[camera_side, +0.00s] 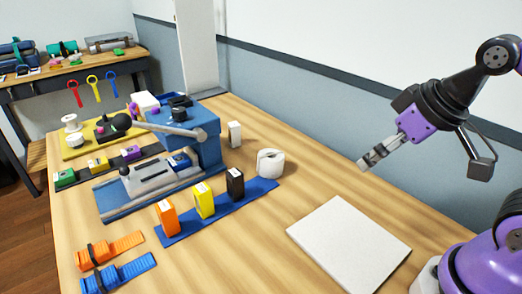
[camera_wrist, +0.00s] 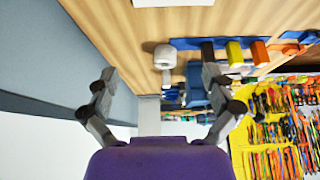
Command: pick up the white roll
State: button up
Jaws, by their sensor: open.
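The white roll (camera_side: 270,163) stands on the wooden table at the right end of the blue strip. It also shows in the wrist view (camera_wrist: 165,57), between and beyond my two fingers. My gripper (camera_side: 366,163) is open and empty, in the air to the right of the roll in the side view and apart from it. In the wrist view the fingers of my gripper (camera_wrist: 168,84) are spread wide.
A blue strip (camera_side: 190,226) carries orange, yellow and black blocks beside the roll. A small white block (camera_side: 234,134) and a blue machine with a lever (camera_side: 195,138) stand behind. A white board (camera_side: 350,245) lies at the front right. Bare table surrounds the board.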

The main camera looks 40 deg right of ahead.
jog(key=shift+w, duration=0.1)
jog(key=m+g, duration=0.1)
send_near(274, 156)
jog(key=shift+m, duration=0.3)
jog(key=x, duration=0.6)
jog(key=shift+w+a+r, duration=0.1)
jog(key=shift+w+a, duration=0.05)
jog(key=shift+w, duration=0.15)
jog(key=x, duration=0.6)
jog(key=shift+s, duration=0.25)
jog(key=c, duration=1.1)
